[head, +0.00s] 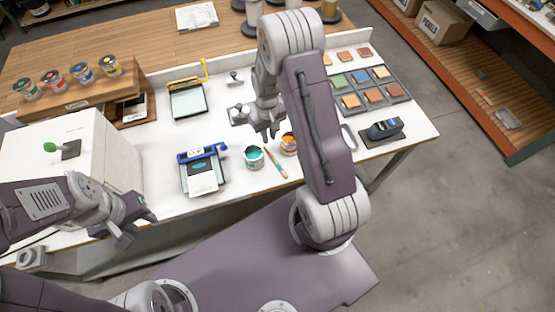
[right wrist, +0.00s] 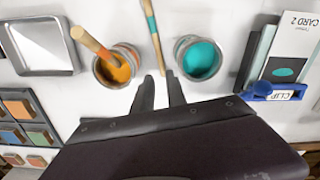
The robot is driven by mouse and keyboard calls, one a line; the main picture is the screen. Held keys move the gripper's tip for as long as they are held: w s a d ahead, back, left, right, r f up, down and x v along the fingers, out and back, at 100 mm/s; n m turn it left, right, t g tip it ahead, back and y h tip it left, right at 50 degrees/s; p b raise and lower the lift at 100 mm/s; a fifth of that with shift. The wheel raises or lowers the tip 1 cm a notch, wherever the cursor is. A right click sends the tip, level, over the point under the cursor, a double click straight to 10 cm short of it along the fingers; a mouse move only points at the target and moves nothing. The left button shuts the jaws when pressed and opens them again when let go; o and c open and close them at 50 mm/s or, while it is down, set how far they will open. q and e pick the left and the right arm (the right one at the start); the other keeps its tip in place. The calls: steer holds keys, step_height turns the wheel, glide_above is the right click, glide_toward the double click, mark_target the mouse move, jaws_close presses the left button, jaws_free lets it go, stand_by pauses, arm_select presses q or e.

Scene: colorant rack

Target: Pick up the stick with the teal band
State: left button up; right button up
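The stick with the teal band (head: 275,162) lies on the white bench between a can of teal paint (head: 254,158) and a can of orange paint (head: 289,144). In the right wrist view the stick (right wrist: 153,32) runs from the top edge down to near my fingertips, its teal band near the top. My right gripper (right wrist: 159,76) is open and empty, its tips just short of the stick's near end. In the head view my right gripper (head: 266,132) is above the bench behind the cans. My left gripper (head: 138,226) is open and empty near the bench's front edge.
Another wooden stick (right wrist: 92,43) stands tilted in the orange can. A blue clip board (head: 202,172) lies left of the teal can. A metal tray (right wrist: 42,47) and colour tiles (head: 360,90) are on the other side. A dark device (head: 385,129) sits at the right.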

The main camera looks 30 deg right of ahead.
mark_target(269, 152)
steer(key=f, duration=0.2)
steer(key=f+p, duration=0.1)
steer(key=shift+a+f, duration=0.2)
steer(key=shift+a, duration=0.05)
steer(key=shift+f, duration=0.15)
step_height(269, 152, down, 5)
steer(key=shift+d+r+p, duration=0.1)
steer(key=shift+d+p, duration=0.05)
steer(key=shift+p, duration=1.05)
steer(key=shift+w+f, duration=0.15)
steer(key=shift+f, duration=0.1)
jaws_close()
